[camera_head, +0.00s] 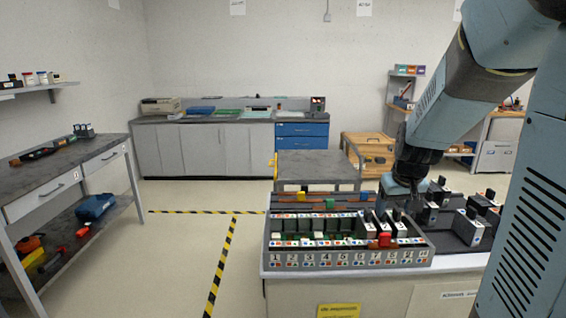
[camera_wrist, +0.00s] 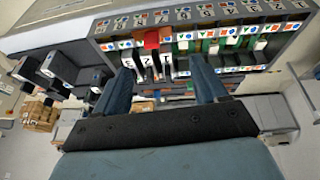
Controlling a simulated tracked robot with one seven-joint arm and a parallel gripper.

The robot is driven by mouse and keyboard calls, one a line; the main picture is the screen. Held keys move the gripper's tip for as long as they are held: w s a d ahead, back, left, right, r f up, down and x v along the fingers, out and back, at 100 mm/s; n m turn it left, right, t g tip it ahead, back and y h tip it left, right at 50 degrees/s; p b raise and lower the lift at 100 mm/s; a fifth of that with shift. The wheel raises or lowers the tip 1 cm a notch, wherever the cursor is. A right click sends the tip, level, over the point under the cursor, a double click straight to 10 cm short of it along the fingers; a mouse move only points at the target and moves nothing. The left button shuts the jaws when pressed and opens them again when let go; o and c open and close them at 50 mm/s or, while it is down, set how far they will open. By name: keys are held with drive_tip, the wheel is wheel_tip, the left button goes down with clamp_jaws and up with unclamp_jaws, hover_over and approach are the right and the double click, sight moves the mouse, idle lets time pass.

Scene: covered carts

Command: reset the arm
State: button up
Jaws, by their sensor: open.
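My arm reaches in from the right of the head view. My gripper (camera_head: 404,192) points down above the back right of a grey slotted rack (camera_head: 350,258). In the wrist view my gripper (camera_wrist: 161,66) shows two blue fingers spread apart with nothing held between them. Black-and-white modules (camera_wrist: 150,68) stand in the rack and show beyond the gap between the fingers. Whether the fingertips touch anything is hard to tell.
The rack sits on a white-topped counter (camera_head: 455,262). Several dark modules (camera_head: 470,228) stand right of it, close to my arm. A red block (camera_head: 384,240) is at the rack's front. A grey cart (camera_head: 315,166) stands behind. Open floor (camera_head: 180,240) lies left.

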drive_tip(key=s+a+r, duration=0.3)
drive_tip(key=s+r, duration=0.2)
drive_tip(key=s, duration=0.4)
drive_tip(key=s+a+r+t, duration=0.1)
drive_tip(key=s+a+r, duration=0.2)
drive_tip(key=s, duration=0.7)
drive_tip(key=shift+r+y, duration=0.4)
drive_tip(key=shift+r, duration=0.55)
drive_tip(key=shift+s, duration=0.1)
